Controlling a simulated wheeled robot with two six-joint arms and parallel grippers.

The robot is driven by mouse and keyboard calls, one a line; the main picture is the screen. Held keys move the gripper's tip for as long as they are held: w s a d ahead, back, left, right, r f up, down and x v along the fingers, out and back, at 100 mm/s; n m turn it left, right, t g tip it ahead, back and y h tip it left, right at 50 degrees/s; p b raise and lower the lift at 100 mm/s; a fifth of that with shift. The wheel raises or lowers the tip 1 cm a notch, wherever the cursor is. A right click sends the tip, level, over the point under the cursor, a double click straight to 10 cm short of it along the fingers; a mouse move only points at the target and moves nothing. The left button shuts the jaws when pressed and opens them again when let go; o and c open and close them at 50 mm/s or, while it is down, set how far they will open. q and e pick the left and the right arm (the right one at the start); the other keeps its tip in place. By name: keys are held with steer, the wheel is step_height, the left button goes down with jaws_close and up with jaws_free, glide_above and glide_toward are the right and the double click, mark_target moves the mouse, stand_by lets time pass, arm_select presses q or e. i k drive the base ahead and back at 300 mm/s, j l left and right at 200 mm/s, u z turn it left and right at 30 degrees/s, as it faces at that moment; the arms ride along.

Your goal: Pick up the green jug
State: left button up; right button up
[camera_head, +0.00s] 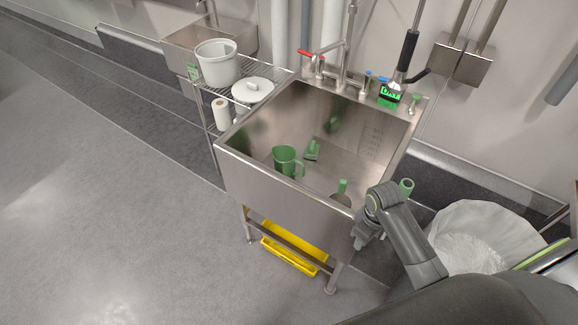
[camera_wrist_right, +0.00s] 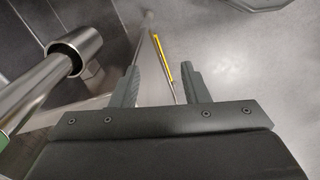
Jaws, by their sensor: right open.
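The green jug (camera_head: 284,160) stands upright inside the steel sink (camera_head: 270,180), toward its left front, with its handle to the right. My right gripper (camera_head: 361,241) is outside the sink, low beyond its front right corner, apart from the jug. In the right wrist view the two fingers of my right gripper (camera_wrist_right: 160,73) are spread with nothing between them. The jug does not show in that view. My left gripper is not in view.
Green-handled brushes (camera_head: 312,150) lie in the sink. A tap (camera_head: 343,60) rises at its back. A wire shelf with white pots (camera_head: 217,63) stands left, a lined bin (camera_head: 468,238) right. A yellow tray (camera_head: 290,252) is underneath. The floor at left is clear.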

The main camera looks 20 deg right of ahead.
mark_target(284, 157)
steer(key=i, duration=1.5)
